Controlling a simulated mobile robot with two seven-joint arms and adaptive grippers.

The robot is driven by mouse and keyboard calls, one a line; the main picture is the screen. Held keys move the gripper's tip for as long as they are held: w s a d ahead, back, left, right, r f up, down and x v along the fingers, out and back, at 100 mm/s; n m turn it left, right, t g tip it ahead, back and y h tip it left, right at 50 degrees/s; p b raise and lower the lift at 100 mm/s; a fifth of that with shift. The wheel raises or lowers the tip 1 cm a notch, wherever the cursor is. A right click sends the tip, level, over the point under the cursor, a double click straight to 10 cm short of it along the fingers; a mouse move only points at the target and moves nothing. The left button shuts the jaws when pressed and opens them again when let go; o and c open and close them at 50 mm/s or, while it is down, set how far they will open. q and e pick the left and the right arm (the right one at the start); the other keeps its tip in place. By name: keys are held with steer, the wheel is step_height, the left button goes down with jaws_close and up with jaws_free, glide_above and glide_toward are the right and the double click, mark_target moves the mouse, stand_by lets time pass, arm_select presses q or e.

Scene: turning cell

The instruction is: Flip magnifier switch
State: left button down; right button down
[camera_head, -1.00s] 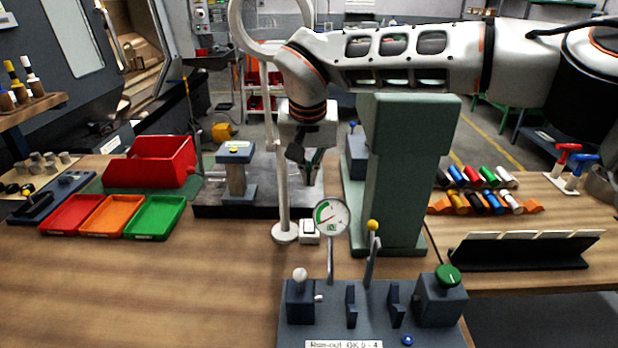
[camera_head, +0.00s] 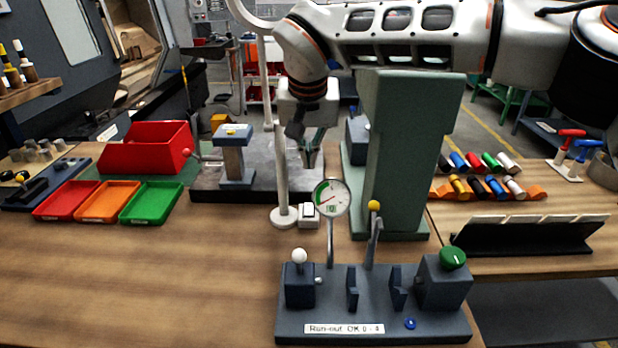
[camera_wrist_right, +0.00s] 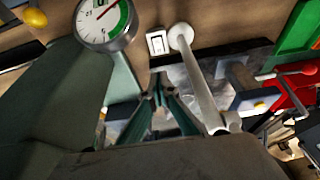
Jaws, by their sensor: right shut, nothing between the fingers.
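The magnifier is a white ring (camera_head: 250,10) on a white pole with a round base (camera_head: 284,216). Its switch (camera_head: 309,215) is a small white box with a rocker, beside the base on the wooden table. In the right wrist view the switch (camera_wrist_right: 157,41) shows beyond the fingertips, next to the magnifier's pole (camera_wrist_right: 198,80). My right gripper (camera_head: 312,165) points down behind and above the switch, apart from it. Its fingers are shut and empty, and they also show in the right wrist view (camera_wrist_right: 159,84). My left gripper is out of view.
A tall green column (camera_head: 405,150) stands right of the gripper. A dial gauge (camera_head: 332,198) on the run-out fixture (camera_head: 372,310) rises just in front of the switch. A dark plate with a grey post (camera_head: 236,160) lies left of the pole. Bare table lies at front left.

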mark_target(309, 204)
steer(key=x, duration=0.9)
steer(key=s+x, duration=0.1)
steer(key=x, duration=0.3)
steer(key=shift+f, duration=0.35)
steer(key=shift+w+f+p, duration=0.2)
steer(key=shift+f+p, duration=0.05)
steer(key=shift+p, duration=0.05)
steer(key=shift+s, duration=0.15)
steer(key=shift+s+r+p, duration=0.1)
steer(key=shift+s+p, duration=0.35)
steer(key=shift+s, duration=0.2)
